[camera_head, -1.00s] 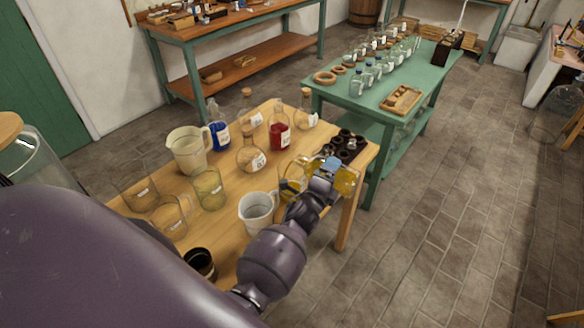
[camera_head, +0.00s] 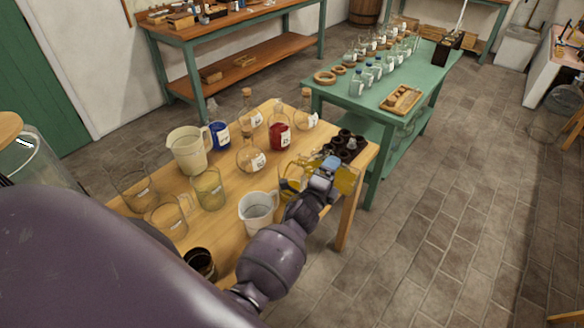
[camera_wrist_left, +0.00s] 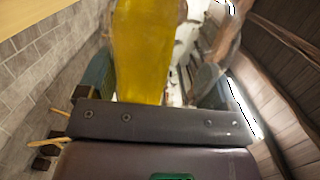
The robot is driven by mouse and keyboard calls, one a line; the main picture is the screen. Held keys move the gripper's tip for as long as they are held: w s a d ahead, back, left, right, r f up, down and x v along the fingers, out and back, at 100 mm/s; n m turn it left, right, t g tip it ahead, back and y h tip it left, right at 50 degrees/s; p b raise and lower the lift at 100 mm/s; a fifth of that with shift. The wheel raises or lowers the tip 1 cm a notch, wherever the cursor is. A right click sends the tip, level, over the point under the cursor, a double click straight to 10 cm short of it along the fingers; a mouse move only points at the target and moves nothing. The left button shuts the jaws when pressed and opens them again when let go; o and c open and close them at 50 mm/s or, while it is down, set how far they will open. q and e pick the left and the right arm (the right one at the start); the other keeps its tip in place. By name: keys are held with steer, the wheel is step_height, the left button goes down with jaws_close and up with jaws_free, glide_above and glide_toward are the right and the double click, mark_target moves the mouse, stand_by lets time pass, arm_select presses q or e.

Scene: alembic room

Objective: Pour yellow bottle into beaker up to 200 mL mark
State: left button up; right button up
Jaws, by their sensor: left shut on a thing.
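My left gripper (camera_head: 325,172) is shut on the yellow bottle at the right end of the wooden table. In the head view the yellow bottle (camera_head: 347,181) shows to the right of the gripper and looks tilted. In the left wrist view the yellow bottle (camera_wrist_left: 147,50) stands large between the fingers. A clear glass beaker (camera_head: 289,172) is just left of the gripper, partly hidden by it. Yellow shows there, but I cannot tell whether it is liquid inside or the bottle behind. The beaker's marks are too small to read. My right gripper is not in view.
A white jug (camera_head: 257,210), a glass beaker (camera_head: 209,188) and a large cream jug (camera_head: 188,152) stand left of the gripper. Corked flasks, one with red liquid (camera_head: 279,135), stand behind. A dark rack (camera_head: 346,146) sits at the table's right corner.

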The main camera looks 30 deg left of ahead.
arm_select(q)
steer(key=shift+r, duration=0.35)
stand_by(1.6)
steer(key=shift+f+m+b, duration=0.4)
steer(key=shift+f+b, duration=0.45)
steer(key=shift+b, duration=0.25)
steer(key=shift+f+m+b, duration=0.4)
steer(key=shift+m+b, duration=0.2)
